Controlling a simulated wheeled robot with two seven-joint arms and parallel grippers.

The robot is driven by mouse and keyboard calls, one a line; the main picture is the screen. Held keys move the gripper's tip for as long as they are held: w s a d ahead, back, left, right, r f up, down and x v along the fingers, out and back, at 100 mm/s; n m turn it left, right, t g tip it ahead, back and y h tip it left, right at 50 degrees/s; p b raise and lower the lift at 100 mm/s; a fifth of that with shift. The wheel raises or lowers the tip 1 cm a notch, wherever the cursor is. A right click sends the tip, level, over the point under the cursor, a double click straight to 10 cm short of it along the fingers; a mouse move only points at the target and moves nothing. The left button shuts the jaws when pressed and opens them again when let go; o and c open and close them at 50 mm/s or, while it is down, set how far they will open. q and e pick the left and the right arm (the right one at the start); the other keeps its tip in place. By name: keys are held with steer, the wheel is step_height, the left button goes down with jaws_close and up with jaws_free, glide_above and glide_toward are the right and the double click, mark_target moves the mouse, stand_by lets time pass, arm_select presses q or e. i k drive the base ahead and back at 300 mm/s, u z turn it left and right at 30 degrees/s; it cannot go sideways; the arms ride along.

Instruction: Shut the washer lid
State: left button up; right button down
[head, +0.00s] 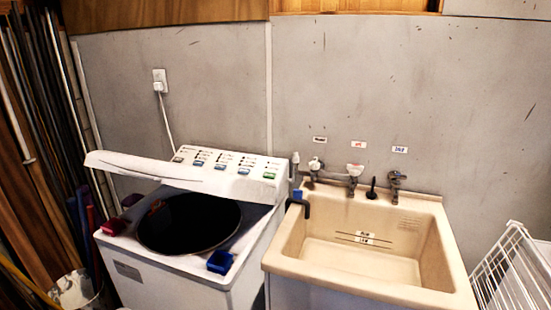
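The white top-load washer (170,285) stands at the left against the grey wall. Its white lid (145,170) is open, seen nearly edge-on as a slanted panel above the opening. The lid's left end stands out over the left side, and its right part runs in front of the control panel (235,172). The dark round tub opening (190,222) lies uncovered below it. Neither of my grippers is in view.
A small blue object (220,262) sits at the washer's front right corner and a dark red one (113,227) at its left edge. A beige sink (360,280) with taps stands close on the right. A white wire rack (510,275) is at far right. Long boards lean at left.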

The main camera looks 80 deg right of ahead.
mark_target(235, 187)
steer(key=k, duration=0.05)
steer(key=z, duration=1.35)
